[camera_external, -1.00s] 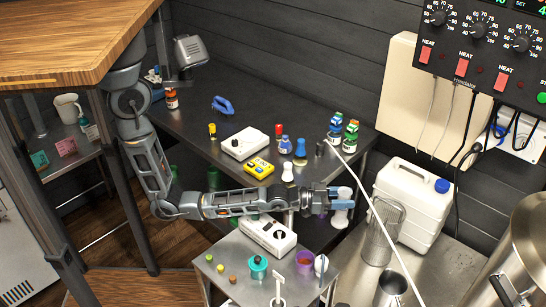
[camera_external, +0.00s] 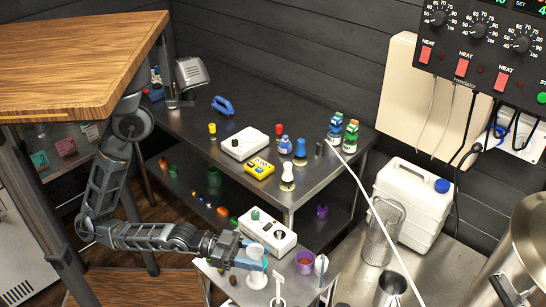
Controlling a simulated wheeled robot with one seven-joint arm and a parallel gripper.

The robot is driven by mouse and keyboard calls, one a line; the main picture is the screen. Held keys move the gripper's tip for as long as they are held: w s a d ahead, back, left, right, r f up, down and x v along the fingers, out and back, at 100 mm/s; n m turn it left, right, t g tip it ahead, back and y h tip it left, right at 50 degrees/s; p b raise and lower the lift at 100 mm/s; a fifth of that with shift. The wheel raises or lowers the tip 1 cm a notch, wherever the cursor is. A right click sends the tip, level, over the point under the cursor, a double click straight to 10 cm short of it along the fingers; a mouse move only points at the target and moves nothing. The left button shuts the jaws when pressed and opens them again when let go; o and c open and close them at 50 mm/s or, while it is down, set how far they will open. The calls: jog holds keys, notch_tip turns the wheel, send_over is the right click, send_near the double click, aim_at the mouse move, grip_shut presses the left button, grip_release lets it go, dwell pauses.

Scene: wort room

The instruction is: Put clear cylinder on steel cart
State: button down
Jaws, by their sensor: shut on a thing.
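My gripper (camera_external: 254,250) is shut on the clear cylinder (camera_external: 255,253), a pale see-through piece with wider ends. It holds the cylinder roughly upright over the left front part of the steel cart (camera_external: 300,290). Blue fingertips lie on either side of the cylinder. Whether its lower end touches the cart top or hangs just above it, I cannot tell. The gripper and cylinder hide the teal jar and part of the cart's left side.
A dark bench (camera_external: 200,140) with bottles stands behind. A white jerrycan (camera_external: 412,205) stands right.

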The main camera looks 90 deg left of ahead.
aim_at(253, 276)
jog(key=shift+s+f, duration=0.2)
jog(key=shift+s, duration=0.2)
jog(key=shift+s+d+f+b, duration=0.1)
jog(key=shift+f+b, duration=0.4)
jog(key=shift+f, duration=3.3)
jog(key=shift+f, duration=0.1)
jog(key=c, duration=0.5)
grip_release()
jog(key=shift+c, duration=0.2)
